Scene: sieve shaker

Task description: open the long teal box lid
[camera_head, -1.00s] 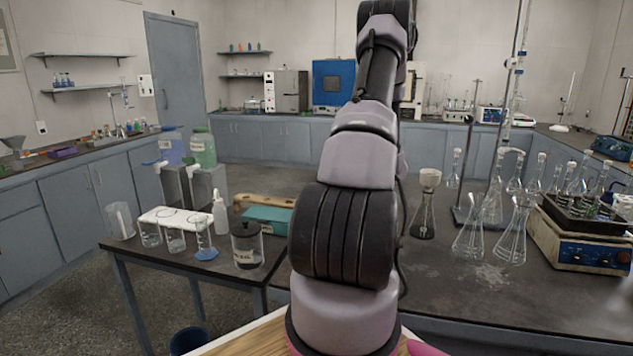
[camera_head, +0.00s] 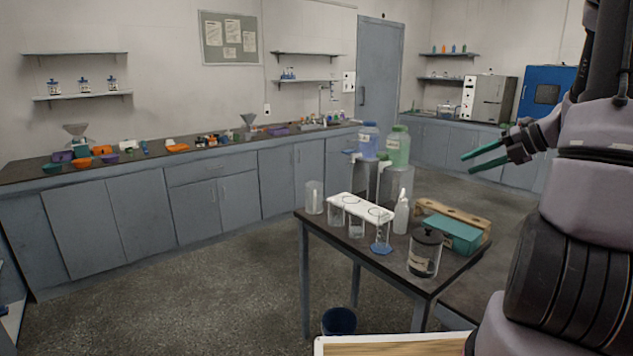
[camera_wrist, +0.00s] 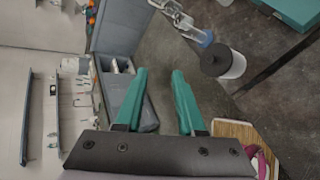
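The long teal box (camera_head: 452,236) lies on the small dark table, near its right end. Its top looks flat and closed; a wooden piece (camera_head: 455,214) lies along its back side. In the wrist view a teal surface, likely the same box, shows at the top right corner (camera_wrist: 296,9), cut by the frame edge. My gripper (camera_head: 468,162) is in the air above and behind the box in the head view, pointing left. Its two teal fingers (camera_wrist: 159,73) are apart with nothing between them.
A dark-lidded jar (camera_head: 425,253) stands just left of the box. Beakers, a white rack (camera_head: 360,207), a squeeze bottle (camera_head: 401,215) and blue and green jugs (camera_head: 397,150) are close by. A blue bin (camera_head: 339,321) stands on the floor.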

